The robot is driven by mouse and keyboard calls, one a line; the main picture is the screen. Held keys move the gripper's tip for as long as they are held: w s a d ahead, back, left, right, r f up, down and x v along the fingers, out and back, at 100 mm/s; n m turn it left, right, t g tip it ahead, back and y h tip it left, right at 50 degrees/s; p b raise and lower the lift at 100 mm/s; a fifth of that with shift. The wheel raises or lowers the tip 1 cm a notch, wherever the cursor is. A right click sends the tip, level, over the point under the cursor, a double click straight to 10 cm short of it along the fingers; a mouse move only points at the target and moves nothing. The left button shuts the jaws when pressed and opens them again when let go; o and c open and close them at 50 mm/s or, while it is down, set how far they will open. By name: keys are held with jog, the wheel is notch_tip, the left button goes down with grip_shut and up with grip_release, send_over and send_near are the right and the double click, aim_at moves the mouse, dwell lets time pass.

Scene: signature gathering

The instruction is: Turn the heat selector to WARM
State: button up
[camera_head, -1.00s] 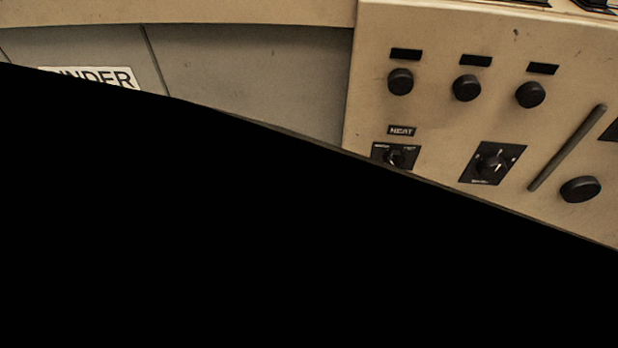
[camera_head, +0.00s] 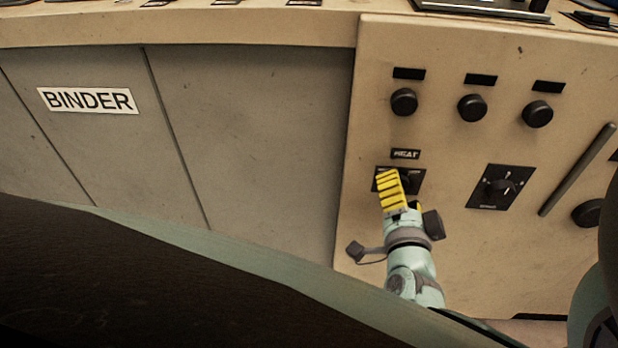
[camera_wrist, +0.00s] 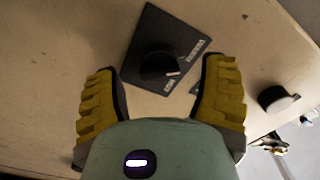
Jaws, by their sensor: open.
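The heat selector (camera_head: 415,181) is a small black knob on a black plate under the HEAT label (camera_head: 405,154). My gripper covers part of it in the head view. In the wrist view, the selector's knob (camera_wrist: 155,64) is round and black with a pale pointer mark towards its lower right. Small white lettering on the plate is tilted and hard to read. My gripper (camera_head: 391,176) has yellow ribbed fingers. In the wrist view, my gripper (camera_wrist: 165,72) is open, with a finger on each side of the knob and a gap on both sides.
Another selector on a black plate (camera_head: 482,203) sits to the right. Round black knobs (camera_head: 472,107) line the panel above. A slanted bar handle (camera_head: 578,169) and another black knob (camera_head: 588,213) are further right. A BINDER label (camera_head: 87,100) marks grey panels at left.

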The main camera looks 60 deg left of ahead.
jog(key=shift+w+a, duration=0.5)
jog(key=shift+c, duration=0.3)
jog(key=shift+s, duration=0.1)
jog(key=c, duration=1.1)
jog(key=shift+n, duration=0.4)
jog(key=shift+c, duration=0.2)
jog(key=o, duration=1.2)
jog(key=v, duration=1.2)
